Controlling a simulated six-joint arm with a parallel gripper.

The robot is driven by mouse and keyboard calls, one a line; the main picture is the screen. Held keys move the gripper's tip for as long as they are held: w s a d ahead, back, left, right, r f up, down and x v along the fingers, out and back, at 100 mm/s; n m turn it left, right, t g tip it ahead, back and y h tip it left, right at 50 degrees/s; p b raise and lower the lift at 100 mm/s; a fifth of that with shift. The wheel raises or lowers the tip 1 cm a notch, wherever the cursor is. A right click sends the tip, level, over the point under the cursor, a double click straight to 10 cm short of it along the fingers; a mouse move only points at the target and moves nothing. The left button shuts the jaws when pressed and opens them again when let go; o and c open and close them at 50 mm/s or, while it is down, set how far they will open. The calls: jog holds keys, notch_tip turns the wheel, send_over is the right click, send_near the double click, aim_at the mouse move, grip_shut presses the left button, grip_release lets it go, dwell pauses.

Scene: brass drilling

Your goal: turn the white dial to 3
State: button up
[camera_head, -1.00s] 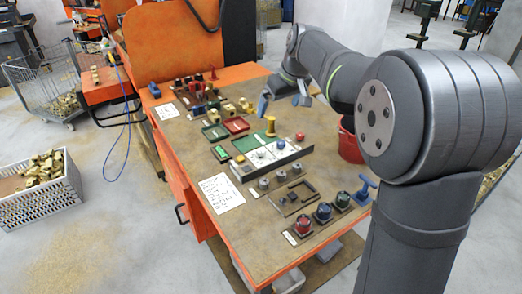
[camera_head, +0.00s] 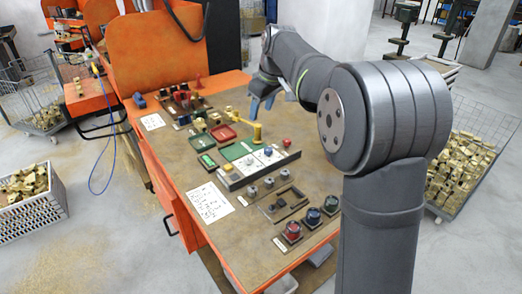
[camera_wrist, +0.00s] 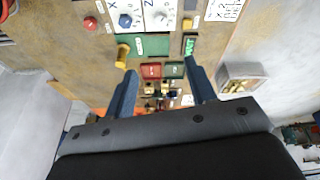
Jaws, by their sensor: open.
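The white dial (camera_head: 249,160) sits on a white panel plate beside the blue knob (camera_head: 268,152), on the long grey-edged box in the middle of the bench. In the wrist view the white dial (camera_wrist: 160,17) is near the top edge, right of the blue knob (camera_wrist: 125,20). Its pointer setting is too small to read. My gripper (camera_head: 262,105) hangs over the bench beyond the box, apart from the dial. In the wrist view its two blue fingers (camera_wrist: 160,70) are spread and empty.
A yellow post (camera_head: 257,132) stands between my gripper and the box. A red button (camera_head: 287,142) is on the box's right end. Green and red trays (camera_head: 223,133) lie behind it. Grey knobs (camera_head: 268,182) and larger coloured knobs (camera_head: 313,215) stand in front.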

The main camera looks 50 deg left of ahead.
aim_at(250, 158)
jog(key=a+f+n+h, duration=0.45)
jog(key=a+n, duration=0.25)
jog(key=n, duration=0.2)
jog(key=shift+y, duration=0.45)
notch_tip(250, 158, down, 18)
jog(key=shift+r, duration=0.25)
jog(key=c, duration=1)
